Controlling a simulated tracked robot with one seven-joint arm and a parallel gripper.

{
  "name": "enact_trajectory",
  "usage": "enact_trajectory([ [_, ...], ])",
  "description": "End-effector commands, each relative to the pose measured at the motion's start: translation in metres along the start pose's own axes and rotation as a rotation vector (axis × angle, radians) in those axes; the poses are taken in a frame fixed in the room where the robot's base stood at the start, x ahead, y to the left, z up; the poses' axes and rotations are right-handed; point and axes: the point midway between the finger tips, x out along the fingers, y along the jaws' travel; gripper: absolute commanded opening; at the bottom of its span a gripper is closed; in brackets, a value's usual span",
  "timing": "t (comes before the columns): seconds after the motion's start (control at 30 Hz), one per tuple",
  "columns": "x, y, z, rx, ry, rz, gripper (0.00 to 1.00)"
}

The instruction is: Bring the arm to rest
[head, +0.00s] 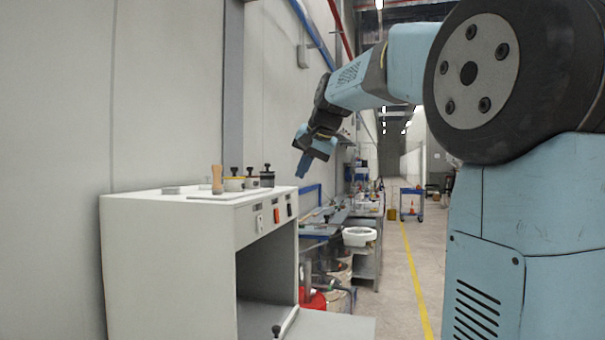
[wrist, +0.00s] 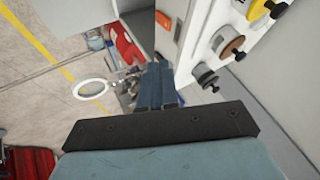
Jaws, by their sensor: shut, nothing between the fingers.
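My arm is raised and bent in the head view, reaching from the right toward the middle. My gripper (head: 303,170) points down in the air, beyond the right end of the white cabinet (head: 165,235) and higher than its top. In the wrist view the gripper's fingers (wrist: 160,85) are together with nothing between them. The gripper touches nothing that I can see.
Several black-knobbed pots (head: 250,180) and a wooden-handled tool (head: 217,179) stand on the cabinet top. The cabinet's front is open, with a lowered door (head: 335,327). Blue workbenches (head: 330,225) stand behind.

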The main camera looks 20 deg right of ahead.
Motion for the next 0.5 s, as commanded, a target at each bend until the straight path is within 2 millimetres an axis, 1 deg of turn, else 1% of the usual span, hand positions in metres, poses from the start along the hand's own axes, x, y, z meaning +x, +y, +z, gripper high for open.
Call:
enact_trajectory([
  [0.27,0.0,0.0,0.001,-0.001,-0.001,0.0,0.0],
  [0.33,0.0,0.001,0.004,-0.004,-0.001,0.001,0.0],
  [0.43,-0.003,0.006,0.019,-0.023,-0.005,0.01,0.0],
  [0.47,-0.004,0.009,0.026,-0.033,-0.008,0.014,0.0],
  [0.5,-0.006,0.014,0.038,-0.051,-0.011,0.022,0.0],
])
